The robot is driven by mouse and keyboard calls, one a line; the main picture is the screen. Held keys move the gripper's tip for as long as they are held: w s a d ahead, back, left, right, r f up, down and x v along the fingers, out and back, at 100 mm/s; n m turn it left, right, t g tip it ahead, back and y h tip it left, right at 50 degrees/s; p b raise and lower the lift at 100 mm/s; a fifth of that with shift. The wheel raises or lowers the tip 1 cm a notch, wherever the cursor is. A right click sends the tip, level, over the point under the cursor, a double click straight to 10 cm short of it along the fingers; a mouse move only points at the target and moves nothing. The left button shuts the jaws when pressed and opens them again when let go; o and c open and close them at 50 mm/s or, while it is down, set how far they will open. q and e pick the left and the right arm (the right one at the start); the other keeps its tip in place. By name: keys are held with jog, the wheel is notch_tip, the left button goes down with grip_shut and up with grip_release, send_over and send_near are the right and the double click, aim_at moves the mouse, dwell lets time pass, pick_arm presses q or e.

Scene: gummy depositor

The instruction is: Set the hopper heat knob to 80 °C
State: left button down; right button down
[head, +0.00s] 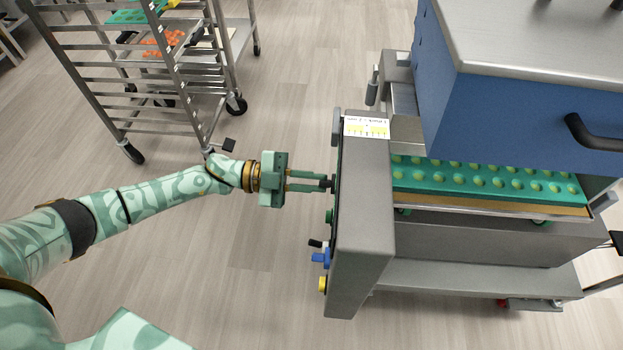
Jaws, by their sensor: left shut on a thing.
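The depositor's grey control box (367,205) stands right of centre, its control face turned left and seen almost edge-on. My left gripper (326,182) reaches that face from the left. Its fingers are shut on a small dark knob (331,183) that sticks out of the face. The knob's pointer and scale cannot be read from this angle, so its setting is hidden. Below it on the same face are a green control (329,216), a black and blue control (320,257) and a yellow one (322,284). My right gripper is not in view.
A green mould tray (480,183) with yellowish filled cavities lies under the blue hopper housing (530,110). A white and yellow label (367,127) is on the control box's top. A wheeled rack (150,70) stands at upper left. The floor between is clear.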

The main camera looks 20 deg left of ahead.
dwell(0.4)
pick_arm(q)
jog(key=c, duration=1.5)
grip_release()
jog(key=shift+o, duration=0.2)
jog(key=shift+a, duration=0.1)
jog(key=v, duration=1.6)
